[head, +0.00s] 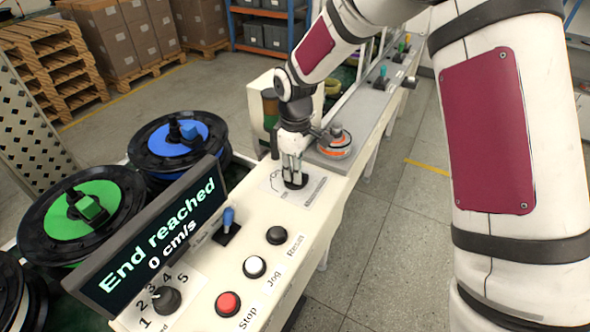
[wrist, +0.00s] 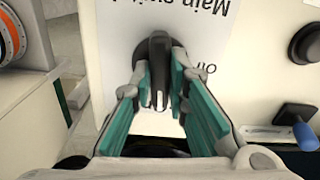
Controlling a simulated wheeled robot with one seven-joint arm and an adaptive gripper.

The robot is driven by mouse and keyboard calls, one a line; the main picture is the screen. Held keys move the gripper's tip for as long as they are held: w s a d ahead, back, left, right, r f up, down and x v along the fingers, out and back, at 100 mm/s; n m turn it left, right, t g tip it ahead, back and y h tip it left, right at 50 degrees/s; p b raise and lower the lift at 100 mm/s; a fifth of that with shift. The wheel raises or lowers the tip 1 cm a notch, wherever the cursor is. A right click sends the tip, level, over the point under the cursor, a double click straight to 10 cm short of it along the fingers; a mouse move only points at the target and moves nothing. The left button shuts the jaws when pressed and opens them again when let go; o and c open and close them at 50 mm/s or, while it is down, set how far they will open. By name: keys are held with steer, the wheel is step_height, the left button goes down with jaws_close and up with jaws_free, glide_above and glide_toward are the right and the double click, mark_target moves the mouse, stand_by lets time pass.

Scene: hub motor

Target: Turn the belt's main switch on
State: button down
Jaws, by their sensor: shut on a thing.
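The main switch (wrist: 158,48) is a dark rotary knob with a long handle on the panel, over a white label (wrist: 120,30) whose words "Main switch" read upside down in the wrist view. My gripper (wrist: 158,72) points down at it with the teal-padded fingers on either side of the handle, shut on it. In the wrist view the handle runs roughly up and down the picture, between the fingers. A small position word beside it is partly blurred. In the head view my gripper (head: 294,174) stands over the switch at the panel's far part, and the fingers hide most of the knob.
The display (head: 155,235) reads "End reached" and "0 cm/s". Nearer are a blue-handled lever (head: 228,220), a black button (head: 276,235), a white button (head: 255,267), a red stop button (head: 228,304) and a numbered dial (head: 166,299). An orange-ringed round part (head: 335,146) sits close behind my gripper.

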steer(key=shift+m, duration=0.6)
steer(key=c, duration=1.6)
jaws_free()
steer(key=shift+o, duration=0.2)
steer(key=shift+r, duration=0.1)
step_height(320, 180, up, 12)
